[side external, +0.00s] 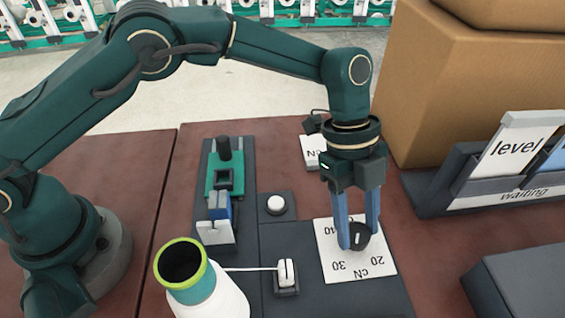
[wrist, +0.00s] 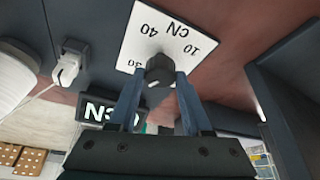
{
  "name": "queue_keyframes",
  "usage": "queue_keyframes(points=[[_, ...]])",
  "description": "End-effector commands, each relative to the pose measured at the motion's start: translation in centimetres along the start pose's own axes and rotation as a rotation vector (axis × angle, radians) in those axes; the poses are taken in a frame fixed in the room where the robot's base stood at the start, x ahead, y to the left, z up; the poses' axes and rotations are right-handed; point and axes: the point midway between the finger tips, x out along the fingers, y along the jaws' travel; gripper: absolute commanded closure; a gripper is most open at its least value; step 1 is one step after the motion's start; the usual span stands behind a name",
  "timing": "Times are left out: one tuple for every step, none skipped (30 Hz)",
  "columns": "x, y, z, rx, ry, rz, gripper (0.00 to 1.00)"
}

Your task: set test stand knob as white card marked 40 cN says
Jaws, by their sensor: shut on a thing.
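The black knob (side external: 359,239) sits on a white dial plate (side external: 375,268) of the test stand; 20, 30 and cN are readable there, and a partly covered 40. My gripper (side external: 357,234) reaches straight down and is shut on the knob. In the wrist view my gripper (wrist: 159,82) has a finger on each side of the knob (wrist: 158,67), over the dial plate (wrist: 140,30) with 10, 30, 40 and cN. The knob has a white mark; I cannot tell which number it points at. A white card (side external: 311,152) behind my gripper shows cN; its number is hidden.
A yarn cone (side external: 212,298) stands at the front, its thread running to a white guide (side external: 286,272). A white button (side external: 275,205) and a green device (side external: 224,178) are left of the dial. A waiting rack (side external: 437,190) and cardboard box (side external: 440,85) stand right.

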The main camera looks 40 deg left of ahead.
Motion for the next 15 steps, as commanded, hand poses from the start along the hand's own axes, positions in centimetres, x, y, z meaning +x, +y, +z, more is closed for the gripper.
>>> queue_keyframes(points=[[0.01, -0.11, 0.13, 0.028, -0.002, 0.010, 1.00], [0.01, -0.10, 0.13, 0.045, -0.003, 0.018, 1.00], [-0.01, -0.12, 0.13, 0.065, -0.003, 0.025, 1.00], [0.01, -0.12, 0.14, 0.078, -0.004, 0.031, 1.00], [0.02, -0.11, 0.15, 0.092, -0.004, 0.037, 1.00], [0.00, -0.14, 0.14, 0.108, -0.004, 0.043, 1.00], [0.00, -0.13, 0.14, 0.119, -0.004, 0.048, 1.00], [0.02, -0.13, 0.14, 0.129, -0.004, 0.053, 1.00], [0.00, -0.15, 0.13, 0.144, -0.004, 0.058, 1.00], [0.00, -0.14, 0.13, 0.153, -0.004, 0.062, 1.00], [0.01, -0.16, 0.13, 0.162, -0.004, 0.066, 1.00], [0.01, -0.15, 0.13, 0.174, -0.004, 0.072, 1.00], [0.01, -0.17, 0.13, 0.182, -0.004, 0.074, 1.00], [0.00, -0.17, 0.13, 0.191, -0.004, 0.078, 1.00], [0.03, -0.17, 0.14, 0.201, -0.004, 0.083, 1.00]])
